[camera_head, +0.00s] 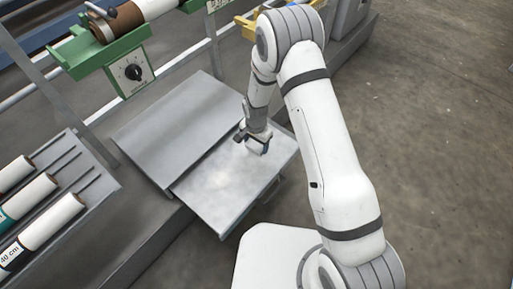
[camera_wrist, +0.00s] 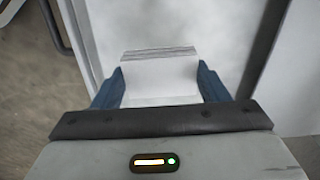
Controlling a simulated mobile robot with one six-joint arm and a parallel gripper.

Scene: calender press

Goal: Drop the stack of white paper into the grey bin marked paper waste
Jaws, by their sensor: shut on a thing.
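The stack of white paper (camera_wrist: 160,72) is between the two blue fingers of my gripper (camera_wrist: 160,82) in the wrist view. My gripper is shut on it, and the layered edge of the sheets faces away from the wrist. In the head view my gripper (camera_head: 256,147) is over the pale lower metal surface, with a bit of white between the fingers. I cannot tell how high the stack is above that surface. No grey bin marked paper waste shows in either view.
The pale metal surface (camera_head: 222,208), like a pulled-out drawer with a handle, lies beside a higher grey metal panel (camera_head: 165,125). A rack with rolls (camera_head: 52,218) stands at left. A green machine part with a dial (camera_head: 133,72) is behind. Open floor (camera_head: 440,150) lies right.

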